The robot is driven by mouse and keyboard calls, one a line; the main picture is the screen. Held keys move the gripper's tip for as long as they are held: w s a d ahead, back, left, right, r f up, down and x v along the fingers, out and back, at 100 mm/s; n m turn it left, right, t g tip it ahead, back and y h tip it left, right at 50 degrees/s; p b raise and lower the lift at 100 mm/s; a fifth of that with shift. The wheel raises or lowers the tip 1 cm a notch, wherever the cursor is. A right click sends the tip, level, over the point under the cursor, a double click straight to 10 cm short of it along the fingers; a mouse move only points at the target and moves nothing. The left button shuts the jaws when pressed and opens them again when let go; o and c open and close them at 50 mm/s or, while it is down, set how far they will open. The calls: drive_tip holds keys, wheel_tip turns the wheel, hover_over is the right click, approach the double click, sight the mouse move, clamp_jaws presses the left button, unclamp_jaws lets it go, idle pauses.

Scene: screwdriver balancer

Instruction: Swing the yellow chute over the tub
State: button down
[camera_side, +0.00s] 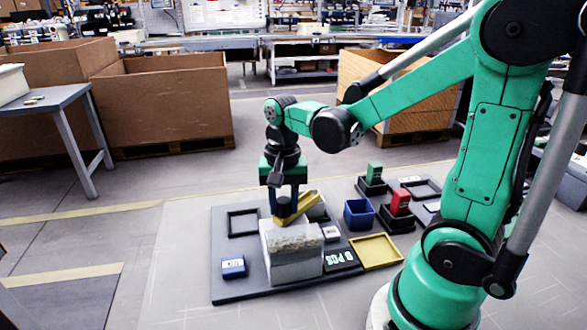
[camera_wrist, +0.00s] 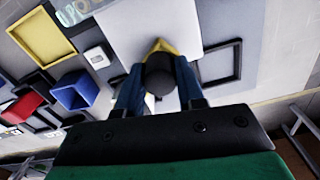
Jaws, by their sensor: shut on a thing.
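The yellow chute (camera_side: 303,203) sits on top of a pale grey block (camera_side: 297,262). In the side view it points to the upper right. In the wrist view only a yellow part (camera_wrist: 161,46) shows beyond the dark round knob (camera_wrist: 160,76). My gripper (camera_side: 285,208) points down and is shut on this knob, with a blue finger on each side; it also shows in the wrist view (camera_wrist: 158,88).
A shallow yellow tray (camera_side: 375,251) lies in front of the tub. A red block (camera_side: 400,202) and a green block (camera_side: 374,172) stand in black holders behind and right. A blue block (camera_side: 233,267) and an empty black frame (camera_side: 242,223) lie left.

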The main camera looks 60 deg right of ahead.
idle(0.4)
drive_tip(key=c, duration=0.5)
unclamp_jaws()
drive_tip(key=shift+c, duration=0.2)
drive_tip(key=shift+r, duration=2.8)
drive_tip(key=a+n+t, duration=0.2)
drive_tip(key=n, duration=0.1)
drive_tip(key=a+n+t, duration=0.1)
drive_tip(key=n+t, duration=0.1)
drive_tip(key=n, duration=0.2)
drive_tip(key=a+n+t, duration=0.2)
drive_tip(key=n+t, duration=0.1)
drive_tip(key=shift+s+a+f+n, duration=0.1)
drive_tip(key=shift+s+a+n, duration=0.15)
drive_tip(key=shift+a+n, duration=0.15)
